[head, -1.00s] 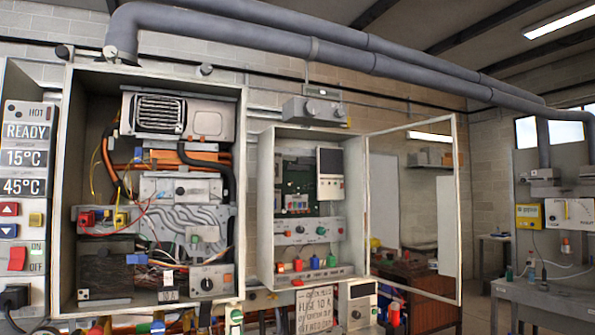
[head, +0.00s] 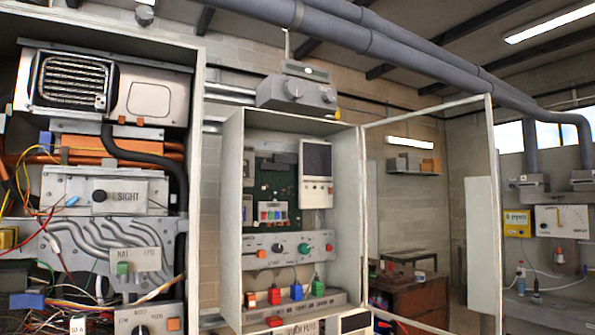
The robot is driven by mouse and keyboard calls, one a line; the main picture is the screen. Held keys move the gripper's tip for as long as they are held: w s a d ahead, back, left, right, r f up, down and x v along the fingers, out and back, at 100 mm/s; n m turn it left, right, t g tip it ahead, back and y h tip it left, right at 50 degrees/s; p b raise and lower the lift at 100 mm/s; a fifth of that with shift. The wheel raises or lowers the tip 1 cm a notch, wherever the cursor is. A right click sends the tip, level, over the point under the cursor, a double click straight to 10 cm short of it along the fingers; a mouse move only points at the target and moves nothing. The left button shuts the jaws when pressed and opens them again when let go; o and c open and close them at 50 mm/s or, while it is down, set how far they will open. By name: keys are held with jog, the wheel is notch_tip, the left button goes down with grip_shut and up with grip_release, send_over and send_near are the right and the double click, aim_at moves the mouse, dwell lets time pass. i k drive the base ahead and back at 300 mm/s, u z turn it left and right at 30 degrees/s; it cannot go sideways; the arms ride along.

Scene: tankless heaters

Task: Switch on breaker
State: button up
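My gripper is not in view. I cannot make out which part is the breaker. An open wall cabinet (head: 231,190) stands at the centre, its framed glass door (head: 491,200) swung out to the right. Inside are a green circuit board (head: 276,185), a pale box with a dark screen (head: 317,175), and a control panel (head: 262,252) with a dark knob (head: 277,248) and a green knob (head: 303,249). Below sit red (head: 274,296), blue (head: 297,291) and green (head: 318,288) connectors with wires, on a grey strip (head: 335,297). Their labels are too small to read.
A larger open heater cabinet (head: 197,130) fills the left, with pipes, loose wires and a knob (head: 142,330) at its bottom. Grey pipes (head: 400,65) run overhead. A brown bench (head: 405,295) stands behind the glass door. A yellow box (head: 517,223) hangs at far right.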

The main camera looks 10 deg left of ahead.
aim_at(245, 162)
jog(key=u, duration=0.15)
jog(key=i, duration=0.6)
jog(key=u, duration=0.85)
jog(key=i, duration=0.35)
jog(key=u, duration=0.4)
jog(key=k, duration=1)
jog(key=u, duration=1.3)
jog(key=i, duration=0.7)
jog(key=z, duration=0.2)
